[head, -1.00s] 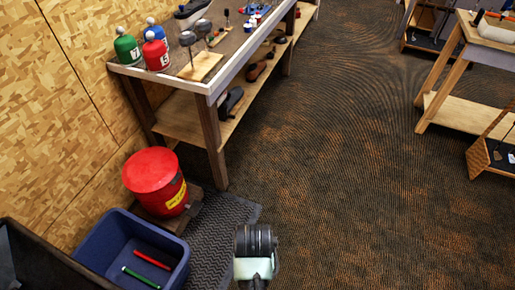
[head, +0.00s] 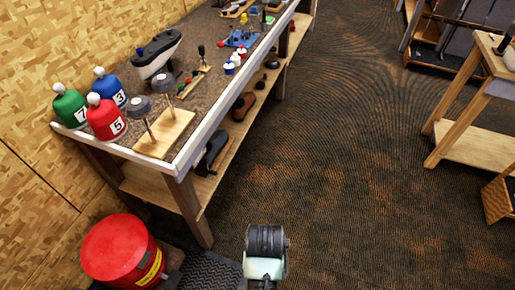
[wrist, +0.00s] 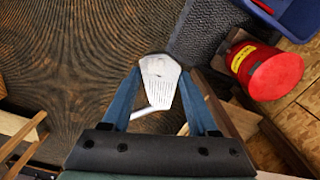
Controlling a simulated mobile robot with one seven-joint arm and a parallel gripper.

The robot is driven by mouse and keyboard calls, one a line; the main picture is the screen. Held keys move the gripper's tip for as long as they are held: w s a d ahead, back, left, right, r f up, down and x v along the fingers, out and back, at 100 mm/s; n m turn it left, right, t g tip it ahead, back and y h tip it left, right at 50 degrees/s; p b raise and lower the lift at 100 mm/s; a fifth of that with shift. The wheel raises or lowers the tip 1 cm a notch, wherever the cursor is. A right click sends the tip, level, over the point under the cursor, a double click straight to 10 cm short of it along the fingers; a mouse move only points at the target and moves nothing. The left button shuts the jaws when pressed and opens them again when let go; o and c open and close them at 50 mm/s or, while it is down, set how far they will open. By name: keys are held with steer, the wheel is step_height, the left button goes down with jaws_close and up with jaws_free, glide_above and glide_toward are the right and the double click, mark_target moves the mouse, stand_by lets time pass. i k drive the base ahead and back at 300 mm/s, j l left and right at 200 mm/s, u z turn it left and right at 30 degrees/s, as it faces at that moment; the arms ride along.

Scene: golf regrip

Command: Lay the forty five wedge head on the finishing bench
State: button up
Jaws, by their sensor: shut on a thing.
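A silvery wedge head (wrist: 160,78) with a grooved face and a short hosel shows in the wrist view. My gripper (wrist: 162,88) is shut on it, with one blue finger on each side. The floor lies below it. In the head view only part of my arm shows at the bottom, and the wedge head is hidden. A long wood-framed bench (head: 205,128) runs along the left wall. Another wooden bench (head: 470,95) is at the right edge. No label shows which is the finishing bench.
On the long bench stand red (head: 104,120), green (head: 70,109) and blue (head: 109,88) headcovers and a wooden block (head: 165,132) with two upright posts. A red can (head: 120,250) stands on the floor at lower left. Open carpet (head: 340,190) lies between the benches.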

mark_target(211, 54)
steer(key=i+u, duration=0.1)
steer(key=i, duration=0.6)
steer(key=i+l+u, duration=0.1)
steer(key=i, duration=0.55)
